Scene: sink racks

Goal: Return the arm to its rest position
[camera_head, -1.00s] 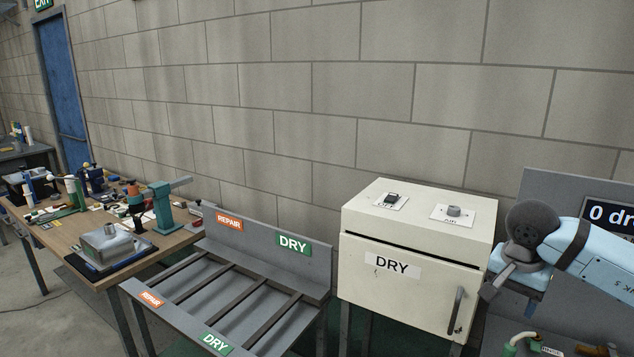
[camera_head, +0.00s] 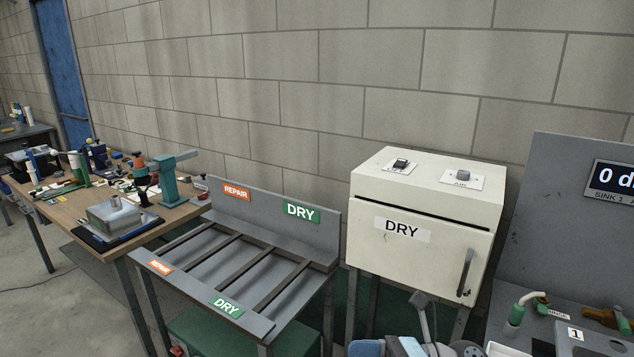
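Parts of my arm, light blue and dark grey, show at the bottom edge of the head view, in front of the white DRY cabinet (camera_head: 425,265). A slim grey piece of my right gripper (camera_head: 424,308) sticks up there, below the cabinet door. The rest of that gripper is cut off or hidden, so its opening cannot be made out. I see nothing held in it. My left gripper is out of view.
A grey rack (camera_head: 255,325) with REPAIR and DRY labels stands left of the cabinet, its visible lanes empty. A cluttered wooden workbench (camera_head: 185,218) stands further left. At right is a sink station panel (camera_head: 550,230) with a green-handled tool (camera_head: 518,312) below.

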